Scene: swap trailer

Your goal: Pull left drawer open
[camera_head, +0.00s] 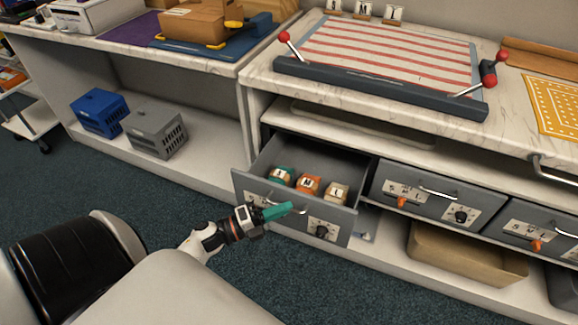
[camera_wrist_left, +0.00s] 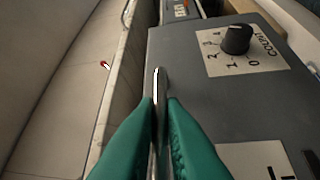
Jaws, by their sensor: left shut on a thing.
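The left drawer (camera_head: 258,194) is a grey drawer under the marble counter, and it stands pulled out. My left gripper (camera_head: 288,208) has teal fingers and is at the drawer's front. In the left wrist view its fingers (camera_wrist_left: 158,125) are shut on the metal drawer handle (camera_wrist_left: 160,84). A black dial (camera_wrist_left: 236,39) on a white label is on the drawer front beside the handle. My right gripper is not in view.
Two more grey drawers, the middle one (camera_head: 428,192) and the right one (camera_head: 533,227), are closed. Blue (camera_head: 99,112) and grey (camera_head: 155,130) crates stand on the left shelf. Carpet in front is clear.

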